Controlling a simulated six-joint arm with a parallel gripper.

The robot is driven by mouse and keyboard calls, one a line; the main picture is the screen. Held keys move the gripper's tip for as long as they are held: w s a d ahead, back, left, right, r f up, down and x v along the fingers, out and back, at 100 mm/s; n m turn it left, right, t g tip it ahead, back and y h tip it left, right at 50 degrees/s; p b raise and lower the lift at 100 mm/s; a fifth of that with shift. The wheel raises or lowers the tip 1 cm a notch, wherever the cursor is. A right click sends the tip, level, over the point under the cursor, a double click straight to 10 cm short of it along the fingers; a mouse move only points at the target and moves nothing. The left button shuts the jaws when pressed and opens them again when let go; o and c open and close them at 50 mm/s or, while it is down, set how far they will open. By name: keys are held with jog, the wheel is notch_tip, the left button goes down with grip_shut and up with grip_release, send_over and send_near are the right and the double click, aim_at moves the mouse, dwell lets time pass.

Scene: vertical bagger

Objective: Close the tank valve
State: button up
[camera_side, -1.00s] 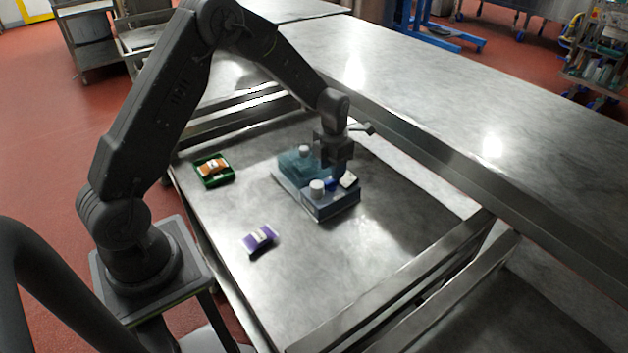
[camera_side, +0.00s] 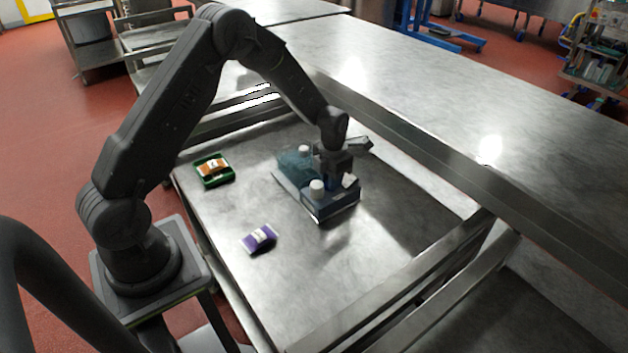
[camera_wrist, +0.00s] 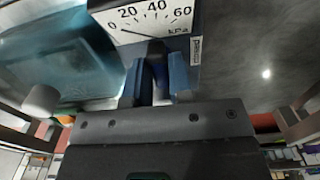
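The tank (camera_side: 292,163) is a translucent teal vessel with white caps, on a blue-grey base (camera_side: 335,206) on the steel table. It also fills the upper left of the wrist view (camera_wrist: 60,50). The blue valve (camera_side: 331,183) sits on the base, mostly hidden under my gripper (camera_side: 333,180). In the wrist view, blue parts (camera_wrist: 179,76) show at my gripper (camera_wrist: 157,82), below the gauge. I cannot tell the valve from the fingertips there, nor whether they grip it.
A green tray (camera_side: 217,181) with an orange item stands at the left of the table. A purple-and-white packet (camera_side: 260,238) lies in front. A white cap (camera_side: 317,187) rises beside my gripper. The table's right part is clear; a raised steel counter (camera_side: 450,130) runs behind.

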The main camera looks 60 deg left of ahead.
grip_shut()
jog(key=m, duration=0.4)
jog(key=shift+m, duration=0.4)
jog(key=m, duration=0.8)
jog(key=shift+m, duration=0.4)
jog(key=m, duration=0.4)
jog(key=shift+s+a+m, duration=0.1)
jog(key=shift+s+m, duration=0.05)
jog(key=shift+m, duration=0.25)
jog(key=o, duration=0.6)
grip_release()
jog(key=shift+f, duration=0.1)
